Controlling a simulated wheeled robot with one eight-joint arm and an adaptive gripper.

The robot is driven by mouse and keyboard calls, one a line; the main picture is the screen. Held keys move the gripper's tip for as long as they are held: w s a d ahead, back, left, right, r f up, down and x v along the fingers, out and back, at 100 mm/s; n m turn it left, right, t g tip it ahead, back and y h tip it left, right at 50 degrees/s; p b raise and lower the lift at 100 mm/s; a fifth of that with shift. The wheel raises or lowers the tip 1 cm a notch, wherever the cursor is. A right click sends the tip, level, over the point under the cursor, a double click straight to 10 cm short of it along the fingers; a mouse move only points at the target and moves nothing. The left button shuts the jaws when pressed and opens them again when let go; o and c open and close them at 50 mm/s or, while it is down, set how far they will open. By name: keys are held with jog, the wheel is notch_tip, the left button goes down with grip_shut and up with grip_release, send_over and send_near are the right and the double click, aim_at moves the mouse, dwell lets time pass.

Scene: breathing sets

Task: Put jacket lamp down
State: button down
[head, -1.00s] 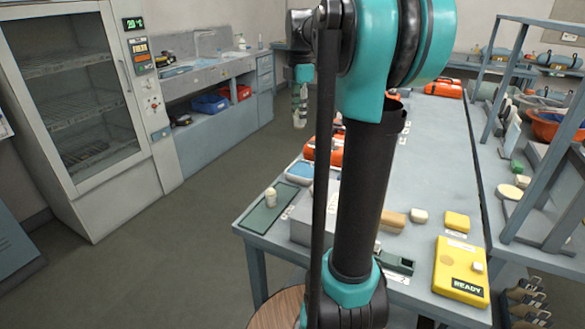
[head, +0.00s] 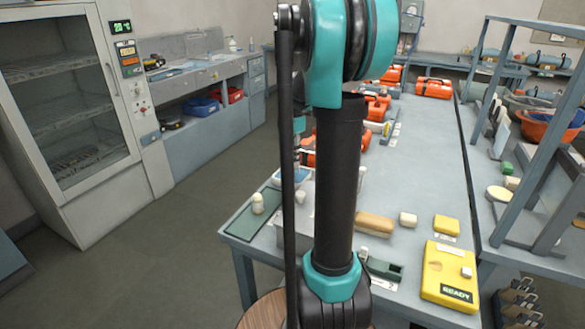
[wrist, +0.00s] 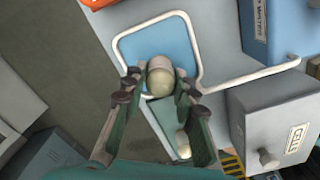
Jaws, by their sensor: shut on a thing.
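In the wrist view my gripper (wrist: 157,88) is shut on a small cream, round-topped lamp (wrist: 160,80), with a finger on each side. The held lamp appears over the near part of a blue tray (wrist: 143,48) with a white rim; I cannot tell whether it touches. The tray also shows in the head view (head: 283,183). A similar cream lamp (head: 258,203) stands on a green mat (head: 240,224) at the table's left corner; it also shows in the wrist view (wrist: 183,143). In the head view my arm hides most of the gripper and the held lamp.
Orange cases (head: 433,88) lie along the table. A yellow READY box (head: 450,278) and several small blocks sit at the front. The table's left edge is close to the tray.

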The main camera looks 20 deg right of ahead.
aim_at(293, 168)
jog(key=shift+f, duration=2.3)
jog(key=shift+f, duration=0.15)
jog(key=c, duration=1.2)
grip_release()
notch_tip(293, 168, up, 12)
jog(key=shift+r, duration=0.15)
